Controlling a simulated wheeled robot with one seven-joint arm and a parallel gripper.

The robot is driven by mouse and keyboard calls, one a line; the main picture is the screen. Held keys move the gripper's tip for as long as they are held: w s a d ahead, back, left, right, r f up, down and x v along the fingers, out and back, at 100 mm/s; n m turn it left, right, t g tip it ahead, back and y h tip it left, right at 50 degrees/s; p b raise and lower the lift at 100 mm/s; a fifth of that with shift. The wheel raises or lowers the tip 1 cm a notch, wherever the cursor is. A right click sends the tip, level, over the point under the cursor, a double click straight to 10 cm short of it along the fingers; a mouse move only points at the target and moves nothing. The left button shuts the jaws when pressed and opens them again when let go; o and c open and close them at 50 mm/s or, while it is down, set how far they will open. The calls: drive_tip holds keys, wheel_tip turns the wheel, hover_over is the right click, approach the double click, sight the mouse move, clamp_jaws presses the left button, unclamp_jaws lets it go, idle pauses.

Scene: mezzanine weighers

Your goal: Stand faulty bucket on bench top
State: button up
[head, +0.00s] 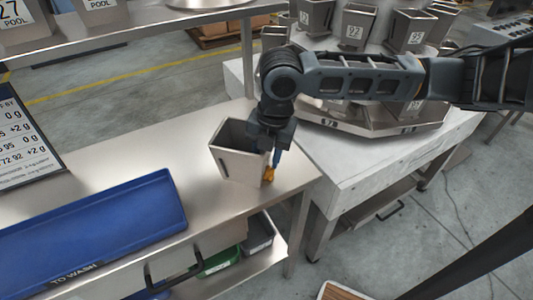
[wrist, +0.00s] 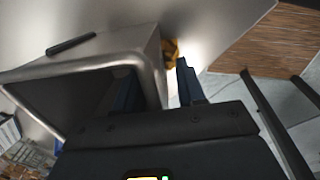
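A grey metal bucket (head: 236,163) with a flared, open top appears to stand upright on the steel bench top (head: 195,130). Its label, if any, does not show. My gripper (head: 271,153) points down at the bucket's right rim. In the wrist view the bucket (wrist: 95,55) fills the left side. There my gripper (wrist: 158,82) straddles the bucket wall, one blue finger inside and one outside. Gaps show between wall and fingers, so it looks open. In the head view the inner finger is hidden.
A small orange thing (head: 268,174) lies beside the bucket's base. A blue "TO WASH" tray (head: 100,215) lies front left. A weigher table (head: 350,155) with several buckets stands right. A shelf (head: 150,30) runs above the bench's back. Bare bench lies left of the bucket.

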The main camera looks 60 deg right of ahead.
wheel_tip(320, 180, up, 12)
drive_tip(key=s, duration=0.2)
drive_tip(key=w+a+r+m+t+y, duration=0.1)
drive_tip(key=w+a+r+t+y, duration=0.2)
drive_tip(key=w+a, duration=0.45)
drive_tip(key=w+a+r+t+y, duration=0.2)
drive_tip(key=w+a+r+t, duration=0.15)
drive_tip(key=w+a, duration=0.35)
drive_tip(key=w+a+r+m+t+y, duration=0.3)
drive_tip(key=a+r+m+t+y, duration=0.1)
drive_tip(key=a+r+m+t, duration=0.7)
drive_tip(key=s+f+m+g+h, duration=0.2)
drive_tip(key=s+f+m+h, duration=0.9)
drive_tip(key=s+f, duration=0.7)
drive_tip(key=s+d+f+n+g+y, duration=0.1)
drive_tip(key=s+d+f, duration=0.1)
drive_tip(key=s, duration=0.7)
drive_tip(key=s+d+f+n+g, duration=0.1)
drive_tip(key=s+d+f, duration=0.2)
drive_tip(key=s, duration=0.6)
drive_tip(key=shift+s+d+f+n+y+b, duration=0.35)
drive_tip(key=shift+f+n+y+b, duration=0.1)
drive_tip(key=shift+f, duration=0.25)
